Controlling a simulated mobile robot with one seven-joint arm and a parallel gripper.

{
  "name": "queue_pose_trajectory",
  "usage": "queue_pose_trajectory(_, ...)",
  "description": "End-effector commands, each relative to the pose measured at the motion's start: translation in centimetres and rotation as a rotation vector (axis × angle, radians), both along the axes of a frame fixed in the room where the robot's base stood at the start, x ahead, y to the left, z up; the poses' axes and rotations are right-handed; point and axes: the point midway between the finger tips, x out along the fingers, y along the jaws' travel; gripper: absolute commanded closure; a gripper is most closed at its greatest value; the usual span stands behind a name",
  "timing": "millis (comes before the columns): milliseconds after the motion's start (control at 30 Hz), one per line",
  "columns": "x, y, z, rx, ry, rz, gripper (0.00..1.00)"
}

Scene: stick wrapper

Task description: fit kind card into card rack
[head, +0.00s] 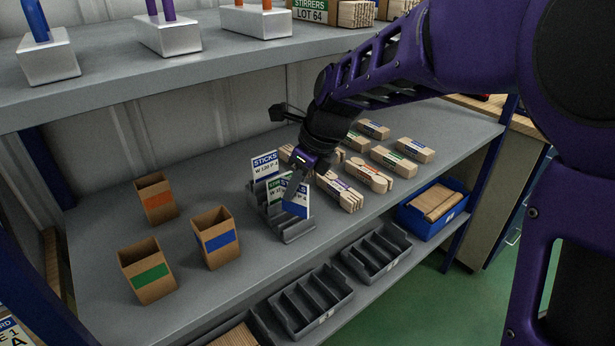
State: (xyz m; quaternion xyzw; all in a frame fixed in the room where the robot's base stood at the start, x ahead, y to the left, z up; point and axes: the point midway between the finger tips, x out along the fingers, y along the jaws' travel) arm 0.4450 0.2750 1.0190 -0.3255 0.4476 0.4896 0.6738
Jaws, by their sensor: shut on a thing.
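The grey slotted card rack (291,233) sits on the middle shelf, near its front edge. My gripper (294,187) is just above the rack, pointing down, shut on a white and blue kind card (299,207). The card is upright over the front part of the rack. Whether its lower edge sits in a slot or only in front of one I cannot tell. A white card with a blue STICKS band (265,162) stands at the rack's back. A green-banded card (274,184) stands between them, partly hidden by the held card.
Three brown boxes with orange (156,200), blue (217,241) and green (148,272) labels stand left of the rack. Several stick bundles (366,176) lie close on its right. A blue bin (449,228) and grey trays (311,299) sit lower in front. The upper shelf (210,57) overhangs behind.

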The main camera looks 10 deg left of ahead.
Motion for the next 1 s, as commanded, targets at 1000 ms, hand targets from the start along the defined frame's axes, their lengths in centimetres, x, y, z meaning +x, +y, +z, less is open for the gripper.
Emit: queue_pose_trajectory(1000,-0.06,-0.31,-1.73,-0.001,0.001,-0.001,0.61)
